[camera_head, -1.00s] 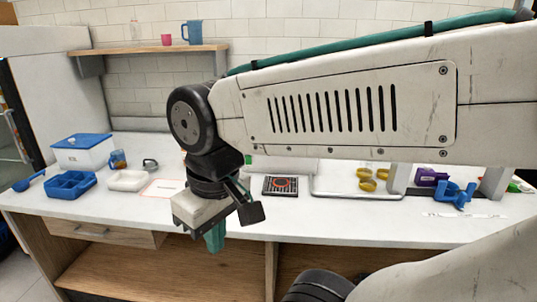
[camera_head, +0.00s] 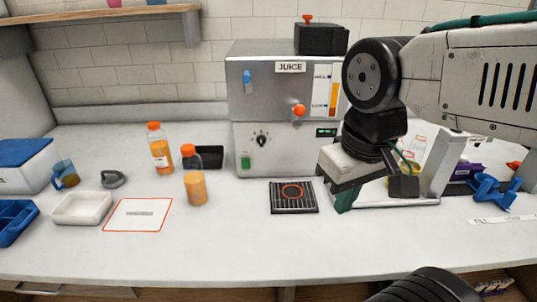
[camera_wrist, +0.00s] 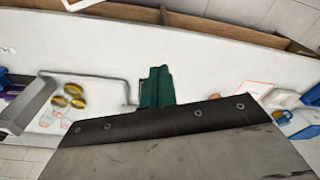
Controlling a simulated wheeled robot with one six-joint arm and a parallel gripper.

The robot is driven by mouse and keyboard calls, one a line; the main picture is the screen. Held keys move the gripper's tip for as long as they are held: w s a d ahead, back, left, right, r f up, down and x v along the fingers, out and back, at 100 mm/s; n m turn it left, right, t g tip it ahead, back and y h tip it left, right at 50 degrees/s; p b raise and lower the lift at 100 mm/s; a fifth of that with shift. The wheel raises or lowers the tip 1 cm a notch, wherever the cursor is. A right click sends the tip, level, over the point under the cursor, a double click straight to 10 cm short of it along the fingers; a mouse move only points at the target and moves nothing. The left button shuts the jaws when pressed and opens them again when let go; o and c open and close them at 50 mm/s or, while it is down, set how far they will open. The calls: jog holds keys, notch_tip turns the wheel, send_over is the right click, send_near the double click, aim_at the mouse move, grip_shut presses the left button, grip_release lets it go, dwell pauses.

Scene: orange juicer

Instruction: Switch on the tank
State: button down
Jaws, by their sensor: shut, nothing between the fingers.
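The juice tank (camera_head: 287,105) is a metal box labelled JUICE at the back of the counter. Its front has a green rocker switch (camera_head: 245,162) at lower left, a black knob (camera_head: 262,140), an orange-red tap (camera_head: 299,110), a blue part, a level scale and a lit green display (camera_head: 326,132). I cannot tell the switch's position. My gripper (camera_head: 345,200) points down in front of the tank's right side, apart from the switch. Its green fingers are together and empty, also in the wrist view (camera_wrist: 157,88). The tank is not in the wrist view.
A dark grille with a red ring (camera_head: 293,197) lies before the tank. Two orange juice bottles (camera_head: 195,180), a black tray (camera_head: 203,157) and a white dish (camera_head: 83,208) stand left. The front counter is mostly clear.

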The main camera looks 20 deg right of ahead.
jog(key=shift+w, duration=0.1)
jog(key=w+d+f+n+h, duration=0.3)
jog(key=w+d+n+h, duration=0.3)
jog(key=w+d, duration=0.15)
jog(key=w+f+n+t+h, duration=0.2)
jog(key=w+n+t+h, duration=0.15)
jog(key=w+n, duration=0.65)
jog(key=w+a+f+n+t+y, duration=0.2)
jog(key=w+a+f+n+t, duration=0.1)
jog(key=w+a+f+n, duration=0.2)
jog(key=w+a+f+n+t+y, duration=0.3)
jog(key=w+a+f+n, duration=0.3)
jog(key=a+n, duration=0.4)
jog(key=shift+w+a+n+t, duration=0.2)
jog(key=shift+w+n+t, duration=0.15)
jog(key=shift+w, duration=0.35)
jog(key=shift+w+f, duration=0.1)
